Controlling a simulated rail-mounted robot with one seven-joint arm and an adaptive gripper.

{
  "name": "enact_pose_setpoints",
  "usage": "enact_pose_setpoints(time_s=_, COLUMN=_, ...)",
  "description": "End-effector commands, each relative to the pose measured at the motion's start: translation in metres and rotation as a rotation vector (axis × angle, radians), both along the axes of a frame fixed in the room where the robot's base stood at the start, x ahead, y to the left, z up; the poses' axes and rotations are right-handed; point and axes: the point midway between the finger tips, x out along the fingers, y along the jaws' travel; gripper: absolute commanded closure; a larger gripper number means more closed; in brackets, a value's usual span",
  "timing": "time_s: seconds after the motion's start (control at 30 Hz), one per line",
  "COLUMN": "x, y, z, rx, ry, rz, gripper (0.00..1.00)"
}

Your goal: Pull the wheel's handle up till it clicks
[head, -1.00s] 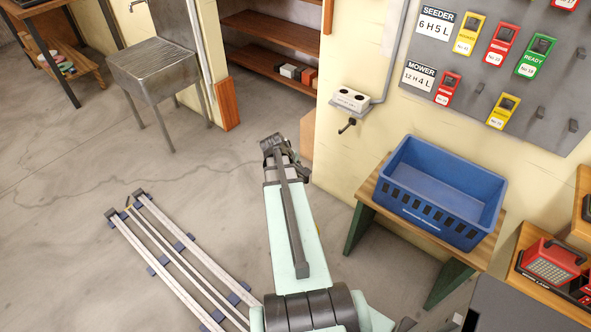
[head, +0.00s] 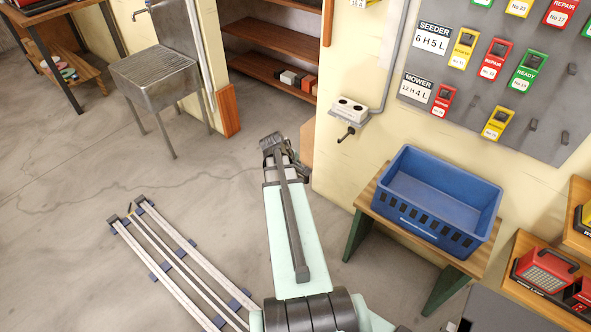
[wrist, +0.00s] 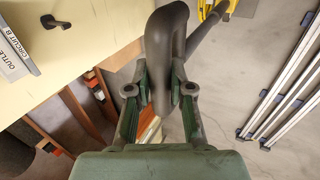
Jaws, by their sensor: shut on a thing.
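In the wrist view a thick dark grey handle (wrist: 166,35) with a bent top stands between the fingers of my gripper (wrist: 160,90). The green-padded fingers are closed on it from both sides. A grey bar with a yellow part (wrist: 214,9) shows behind the handle at the top; I cannot tell how they join. The wheel itself cannot be made out. In the head view my arm reaches away over the floor and hides the handle; only the dark end of my gripper (head: 280,150) shows.
A blue crate (head: 425,236) stands on a wooden bench at the right, beside the wall. Metal rails (head: 165,262) lie on the floor at the left. A metal sink (head: 155,75) stands at the back. Open floor lies between sink and rails.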

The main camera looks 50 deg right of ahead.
Motion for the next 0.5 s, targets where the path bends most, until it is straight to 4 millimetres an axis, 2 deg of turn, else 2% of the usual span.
enact_pose_setpoints(time_s=0.5, x=0.000, y=-0.001, z=0.031, rx=-0.002, ry=0.000, rz=0.001, gripper=1.00)
